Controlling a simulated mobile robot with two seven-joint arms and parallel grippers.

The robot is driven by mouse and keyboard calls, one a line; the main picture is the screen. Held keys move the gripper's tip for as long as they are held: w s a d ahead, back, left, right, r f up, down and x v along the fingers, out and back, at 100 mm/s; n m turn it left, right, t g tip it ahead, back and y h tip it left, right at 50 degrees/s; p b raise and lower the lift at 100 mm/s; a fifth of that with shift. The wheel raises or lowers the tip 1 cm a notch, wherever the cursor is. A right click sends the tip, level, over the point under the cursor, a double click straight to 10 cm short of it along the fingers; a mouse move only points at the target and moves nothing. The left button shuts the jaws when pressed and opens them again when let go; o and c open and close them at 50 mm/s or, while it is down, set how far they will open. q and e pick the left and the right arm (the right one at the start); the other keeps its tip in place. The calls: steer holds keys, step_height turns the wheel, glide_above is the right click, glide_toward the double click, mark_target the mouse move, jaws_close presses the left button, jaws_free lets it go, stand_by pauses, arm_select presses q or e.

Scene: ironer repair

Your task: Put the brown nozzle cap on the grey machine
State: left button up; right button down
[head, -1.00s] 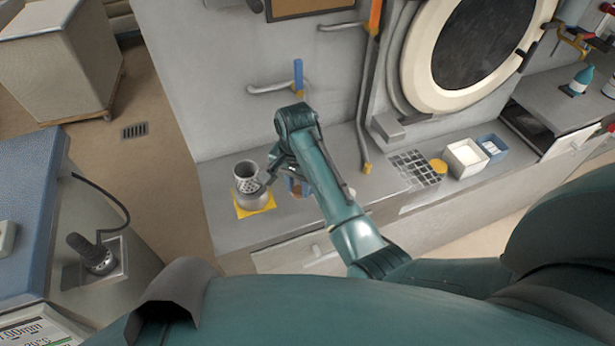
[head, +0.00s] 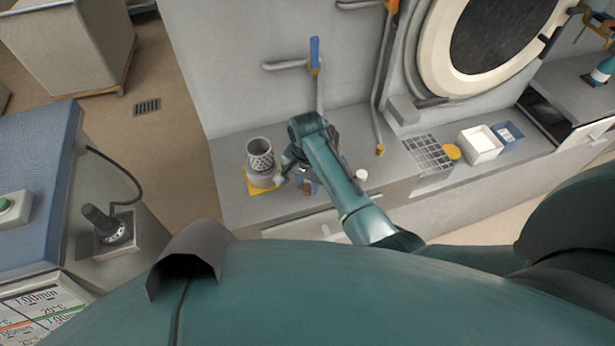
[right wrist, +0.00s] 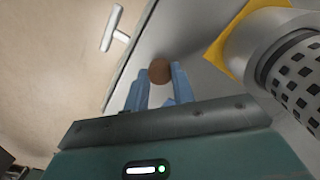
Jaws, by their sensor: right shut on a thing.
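The brown nozzle cap (right wrist: 159,71) shows as a small round brown end between the blue fingers of my right gripper (right wrist: 158,85) in the right wrist view. The gripper is shut on it. In the head view my right gripper (head: 308,186) points down over the grey ledge, just right of a perforated metal cup; my arm hides most of it. A large grey machine (head: 250,65) with a round dark door stands behind the ledge. I cannot tell which part takes the cap. My left gripper is not in view.
The perforated cup (head: 260,154) stands on a grey base on a yellow square (head: 252,187), close to my right gripper. A pipe with a blue handle (head: 315,52) sticks out behind. A grate (head: 428,153) and white bin (head: 481,146) lie right. A blue-topped unit (head: 35,150) stands left.

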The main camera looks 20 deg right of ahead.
steer(key=shift+f+b, duration=0.35)
steer(key=shift+f, duration=0.35)
stand_by(0.4)
steer(key=c, duration=1.1)
jaws_free()
